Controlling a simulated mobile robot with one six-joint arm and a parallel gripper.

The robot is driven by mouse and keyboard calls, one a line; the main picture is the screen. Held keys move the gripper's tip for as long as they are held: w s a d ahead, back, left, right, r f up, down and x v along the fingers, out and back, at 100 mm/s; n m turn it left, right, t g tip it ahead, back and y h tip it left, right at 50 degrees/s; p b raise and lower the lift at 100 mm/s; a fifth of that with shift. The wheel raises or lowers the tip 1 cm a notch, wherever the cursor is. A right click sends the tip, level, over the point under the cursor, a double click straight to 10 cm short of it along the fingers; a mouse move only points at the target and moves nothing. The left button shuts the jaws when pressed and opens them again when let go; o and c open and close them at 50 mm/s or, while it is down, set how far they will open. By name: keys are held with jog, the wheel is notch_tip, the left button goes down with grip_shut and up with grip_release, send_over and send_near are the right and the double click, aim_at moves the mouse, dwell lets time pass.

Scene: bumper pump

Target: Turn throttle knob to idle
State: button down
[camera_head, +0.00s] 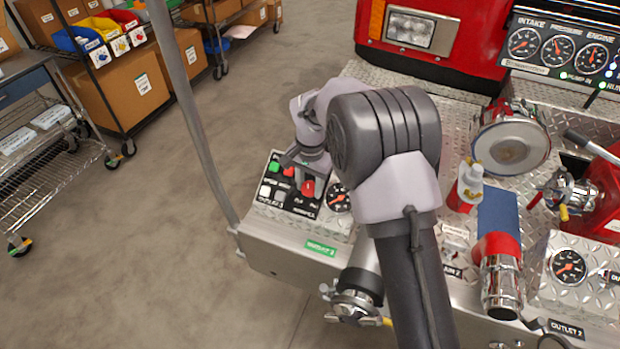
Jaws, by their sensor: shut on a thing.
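A small control panel (284,208) sits on the bumper's left end, with small labels too fine to read. A red knob (308,188) shows at the panel's back right, which I take to be the throttle knob. My gripper (304,182) reaches down over the panel and is shut on this red knob. The wrist and fingers hide part of the knob, so I cannot tell which mark it points to.
Beside the knob are a green button (274,167), a white button (265,191) and a gauge (339,197). My arm covers the middle of the bumper. Open floor lies left.

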jog(key=n+p, duration=0.1)
jog(key=n+h+p, duration=0.1)
jog(key=p, duration=0.1)
jog(key=n+h+p, duration=0.1)
jog(key=n+p, duration=0.1)
jog(key=shift+a+r+g, duration=0.2)
jog(key=shift+r+g, duration=0.05)
jog(key=shift+g, duration=0.05)
jog(key=n+h+p, duration=0.2)
jog(key=n, duration=0.1)
jog(key=n+p, duration=0.1)
jog(key=shift+a+f+n+h, duration=0.15)
jog(key=shift+f+n+h, duration=0.1)
jog(key=shift+n+h, duration=0.15)
jog(key=n+t+h, duration=0.1)
jog(key=n, duration=0.1)
jog(key=n+t+h, duration=0.1)
jog(key=n, duration=0.2)
jog(key=shift+s+a+f+p, duration=0.1)
jog(key=shift+a+f+p, duration=0.05)
jog(key=shift+p, duration=0.15)
jog(key=n+t, duration=0.1)
jog(key=n, duration=0.1)
jog(key=n+t+h, duration=0.1)
jog(key=n, duration=0.2)
jog(key=shift+s+f+n+t+h, duration=0.1)
jog(key=shift+s+n+t+h, duration=0.05)
jog(key=shift+n+t+h, duration=0.15)
jog(key=c, duration=0.9)
grip_release()
